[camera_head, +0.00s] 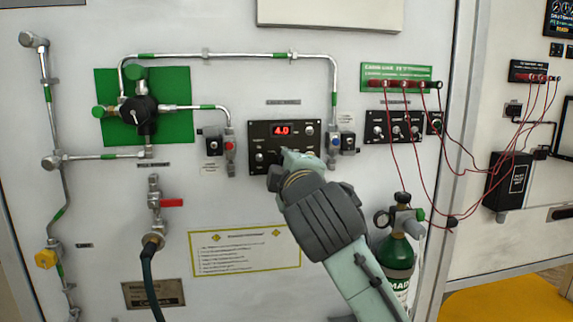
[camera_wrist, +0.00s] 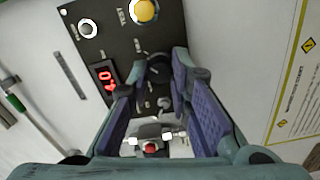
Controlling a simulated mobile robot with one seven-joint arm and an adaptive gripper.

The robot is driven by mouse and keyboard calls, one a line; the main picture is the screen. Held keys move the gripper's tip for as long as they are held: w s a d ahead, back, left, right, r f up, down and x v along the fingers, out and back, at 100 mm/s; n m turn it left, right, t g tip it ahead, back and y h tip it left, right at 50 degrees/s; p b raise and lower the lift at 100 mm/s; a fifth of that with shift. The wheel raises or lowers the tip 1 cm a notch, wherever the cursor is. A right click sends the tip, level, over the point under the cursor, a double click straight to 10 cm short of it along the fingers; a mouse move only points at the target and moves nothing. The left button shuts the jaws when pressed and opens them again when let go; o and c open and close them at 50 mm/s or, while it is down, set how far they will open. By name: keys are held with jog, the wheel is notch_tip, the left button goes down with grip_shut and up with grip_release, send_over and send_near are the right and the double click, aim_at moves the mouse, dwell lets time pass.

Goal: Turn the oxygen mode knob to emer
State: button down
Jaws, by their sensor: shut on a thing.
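The black control panel (camera_head: 284,133) with a red display reading 4.0 is on the white wall, near the middle of the head view. My gripper (camera_head: 284,158) reaches its lower edge from below and hides part of it. In the wrist view the panel (camera_wrist: 118,42) appears turned. A round black knob (camera_wrist: 158,66) sits between the fingertips of my gripper (camera_wrist: 163,76), which is shut on it. The fingers partly cover the knob. Its pointer and the small labels around it cannot be read.
A yellow button (camera_wrist: 145,10) and a silver knob (camera_wrist: 88,28) are on the same panel. Blue-knobbed valve fittings (camera_head: 347,143) stand just right of it. Red cables (camera_head: 404,130) hang farther right, above a green cylinder (camera_head: 396,258). A yellow-bordered notice (camera_head: 240,250) is below.

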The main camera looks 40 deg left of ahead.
jog(key=shift+m, duration=0.6)
jog(key=c, duration=1.5)
grip_release()
jog(key=shift+o, duration=0.2)
jog(key=v, duration=1.2)
